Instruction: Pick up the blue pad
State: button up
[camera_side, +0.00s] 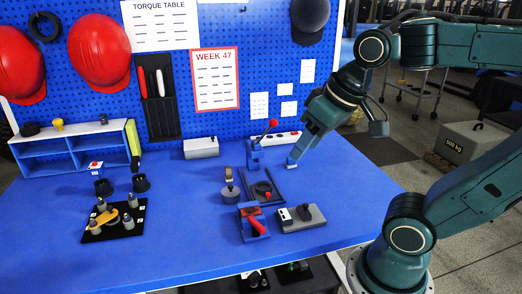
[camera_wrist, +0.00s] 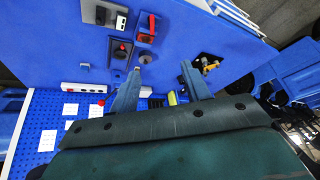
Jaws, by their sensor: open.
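I cannot pick out a separate blue pad with certainty; the tabletop (camera_side: 190,240) itself is blue. A blue clamp-like fixture with a red handle (camera_side: 250,224) stands near the front middle of the table. My gripper (camera_side: 292,163) hangs above the back right of the table, pointing down and left, to the right of these fixtures. In the wrist view my gripper (camera_wrist: 160,67) has its two fingers wide apart, with nothing visible held between them.
A grey block fixture (camera_side: 303,217) and a black tray (camera_side: 275,195) stand near the blue fixture. A black board with a yellow lever (camera_side: 113,219) is at left. A blue shelf (camera_side: 70,150) and the pegboard wall (camera_side: 270,60) bound the back.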

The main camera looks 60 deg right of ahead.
jog(key=w+d+r+m+g+h, duration=0.1)
jog(key=w+d+r+m, duration=0.2)
jog(key=w+d+m, duration=0.7)
jog(key=m+g+y, duration=0.1)
jog(key=m+g, duration=0.3)
jog(key=m, duration=1.1)
send_over(291, 162)
notch_tip(291, 162, down, 20)
jog(key=f, duration=0.1)
jog(key=shift+w+d+f, duration=0.1)
jog(key=shift+w+d, duration=0.1)
jog(key=shift+d, duration=0.5)
jog(key=shift+f, duration=4.3)
jog(key=shift+a+f, duration=0.1)
jog(key=shift+f, duration=2.45)
